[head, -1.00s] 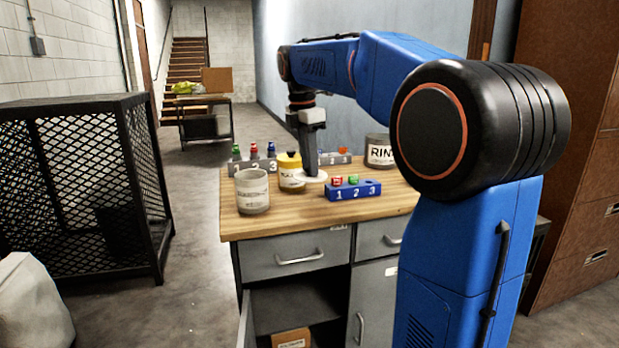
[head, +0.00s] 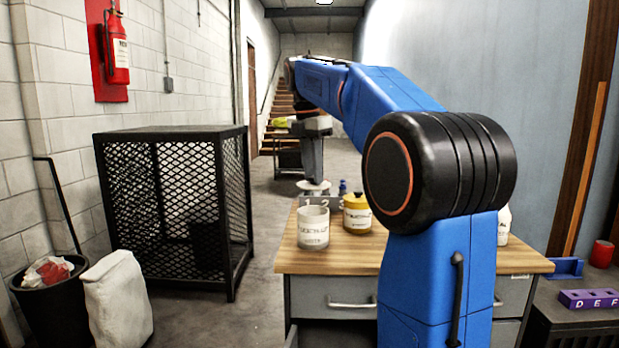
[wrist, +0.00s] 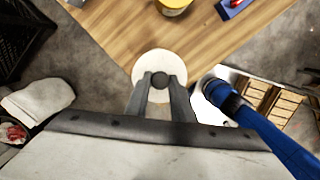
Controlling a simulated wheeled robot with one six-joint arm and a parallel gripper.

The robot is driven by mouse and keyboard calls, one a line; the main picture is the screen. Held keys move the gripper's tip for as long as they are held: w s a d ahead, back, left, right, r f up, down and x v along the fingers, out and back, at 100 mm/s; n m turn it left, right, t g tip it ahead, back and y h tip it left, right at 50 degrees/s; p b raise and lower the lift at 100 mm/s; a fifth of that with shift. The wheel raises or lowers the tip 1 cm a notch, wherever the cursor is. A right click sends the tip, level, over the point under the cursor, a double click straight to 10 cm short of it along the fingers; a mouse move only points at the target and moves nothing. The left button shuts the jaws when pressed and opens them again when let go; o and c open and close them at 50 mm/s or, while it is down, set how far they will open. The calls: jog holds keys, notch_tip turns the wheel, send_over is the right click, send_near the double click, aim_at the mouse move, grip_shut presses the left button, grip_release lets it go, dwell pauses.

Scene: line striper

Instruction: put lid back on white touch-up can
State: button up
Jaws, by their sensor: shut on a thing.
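The white touch-up can (head: 313,230), a pale pot with a dark label, stands upright at the left end of the wooden workbench (head: 400,255); its mouth faces up. The round white lid (head: 312,187) shows just above and beyond the can in the head view, apart from it. My gripper (head: 313,178) points down and is shut on the lid's dark knob (wrist: 159,79), between both fingers in the wrist view. The lid (wrist: 146,65) is held flat there, overlapping the bench edge. I cannot make out the white can in the wrist view.
A yellow can (head: 357,214) stands right of the white can. A grey numbered rack (head: 332,201) is behind them. A mesh cage (head: 175,210), white sack (head: 117,300) and bin (head: 52,305) stand left. A purple lettered block (head: 588,299) lies on a side surface at right.

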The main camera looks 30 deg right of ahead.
aim_at(312, 184)
jog(key=shift+a+f, duration=0.15)
jog(key=shift+f, duration=3)
jog(key=shift+f, duration=0.15)
jog(key=o, duration=1.6)
jog(key=shift+r, duration=3.5)
jog(key=shift+c, duration=0.4)
